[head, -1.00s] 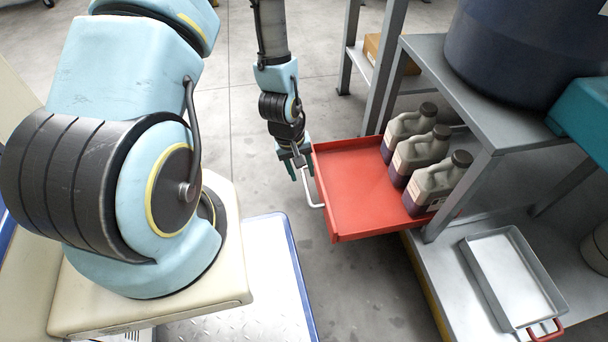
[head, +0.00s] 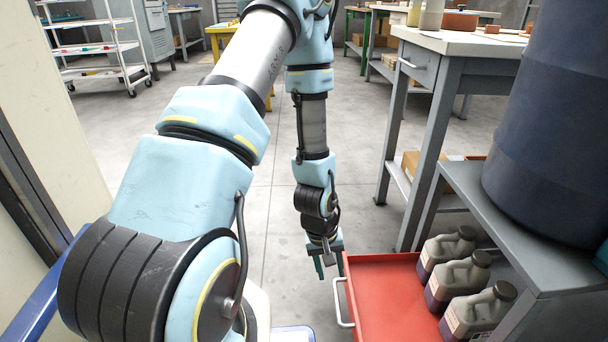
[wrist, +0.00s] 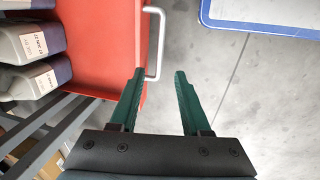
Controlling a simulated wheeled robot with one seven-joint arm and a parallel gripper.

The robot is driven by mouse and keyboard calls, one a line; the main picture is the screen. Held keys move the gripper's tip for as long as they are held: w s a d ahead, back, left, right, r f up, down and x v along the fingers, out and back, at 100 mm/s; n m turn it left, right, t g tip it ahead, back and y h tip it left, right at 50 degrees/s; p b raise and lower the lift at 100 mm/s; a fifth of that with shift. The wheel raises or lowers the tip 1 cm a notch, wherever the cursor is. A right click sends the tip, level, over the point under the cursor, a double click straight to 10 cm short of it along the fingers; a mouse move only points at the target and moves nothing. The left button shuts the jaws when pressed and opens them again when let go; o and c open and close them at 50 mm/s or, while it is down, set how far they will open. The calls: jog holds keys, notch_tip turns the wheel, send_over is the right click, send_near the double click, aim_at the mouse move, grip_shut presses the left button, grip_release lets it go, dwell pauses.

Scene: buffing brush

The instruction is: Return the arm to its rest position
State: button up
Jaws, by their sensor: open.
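My gripper (head: 325,265) hangs fingers down beside the left side of a pulled-out red drawer (head: 393,310). In the wrist view my gripper (wrist: 157,95) is open, with its two green fingers apart and nothing between them. The drawer's pale handle (head: 343,303) stands out from its left edge. In the wrist view the handle (wrist: 156,45) lies just beyond the fingertips and is not gripped. My arm reaches forward and bends down to the gripper.
Several grey jugs (head: 460,280) stand in the drawer. A grey metal shelf (head: 490,215) with a dark blue drum (head: 550,120) is at the right. A workbench (head: 450,45) stands behind. Open concrete floor (head: 240,150) lies beyond the arm.

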jog(key=w+a+r+t+y, duration=0.1)
jog(key=w+a+r, duration=0.25)
jog(key=r, duration=0.25)
jog(key=w+a+r, duration=0.2)
jog(key=a+r, duration=0.3)
jog(key=r, duration=0.1)
jog(key=s+a+r+y, duration=0.1)
jog(key=s+a+r, duration=0.2)
jog(key=a+r, duration=0.9)
notch_tip(320, 180, up, 38)
jog(key=d+p, duration=0.2)
jog(key=p, duration=3.4)
jog(key=shift+d+t+p, duration=0.35)
jog(key=shift+t, duration=0.05)
jog(key=shift+o, duration=0.3)
jog(key=shift+f, duration=0.1)
